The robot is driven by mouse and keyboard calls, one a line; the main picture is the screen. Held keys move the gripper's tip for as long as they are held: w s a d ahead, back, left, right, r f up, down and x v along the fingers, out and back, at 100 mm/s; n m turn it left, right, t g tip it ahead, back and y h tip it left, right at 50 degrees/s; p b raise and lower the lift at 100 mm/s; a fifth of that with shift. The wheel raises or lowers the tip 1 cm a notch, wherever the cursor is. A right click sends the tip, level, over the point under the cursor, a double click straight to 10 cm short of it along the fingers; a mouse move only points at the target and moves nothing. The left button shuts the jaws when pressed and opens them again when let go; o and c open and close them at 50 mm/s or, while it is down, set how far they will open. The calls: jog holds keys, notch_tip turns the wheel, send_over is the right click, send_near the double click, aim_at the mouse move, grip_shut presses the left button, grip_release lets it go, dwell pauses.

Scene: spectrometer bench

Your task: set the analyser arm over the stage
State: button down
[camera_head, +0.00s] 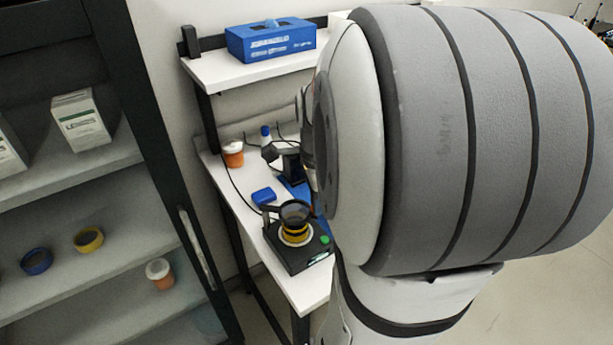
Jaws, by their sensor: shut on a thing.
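A black instrument (290,262) with a green button sits at the near end of the white bench. On its top is a round stage with a pale rim (297,241) and yellow bands. A dark ring (296,208), which looks like the analyser arm's head, appears above the stage and joins a black post at the left. In this view it overlaps the stage's far part; I cannot tell whether it is fully centred. My gripper is hidden behind my large grey arm, so its jaws and anything in them do not show.
A blue block (264,196), an orange jar with a white lid (233,154) and a black device (284,157) stand farther back on the bench. A blue box (271,41) is on the upper shelf. A cabinet (108,160) with shelves stands left. My arm hides the right side.

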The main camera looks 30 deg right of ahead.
jog(key=shift+a+m, duration=0.15)
jog(key=shift+m, duration=0.15)
jog(key=c, duration=1.5)
grip_release()
jog(key=shift+a, duration=0.15)
jog(key=shift+o, duration=0.6)
jog(key=shift+s, duration=0.1)
jog(key=shift+r, duration=0.1)
notch_tip(320, 180, up, 8)
jog(key=shift+f, duration=0.15)
jog(key=s+a+f+n+t, duration=0.1)
jog(key=s+a+f+n, duration=0.1)
jog(key=a+n, duration=0.5)
jog(key=s+a+f+n+t, duration=0.1)
jog(key=a+n, duration=0.6)
jog(key=n, duration=0.8)
notch_tip(320, 180, down, 3)
jog(key=shift+s+a+r+n+t, duration=0.15)
jog(key=shift+s+a+n+t, duration=0.1)
jog(key=shift+s+n+t, duration=0.2)
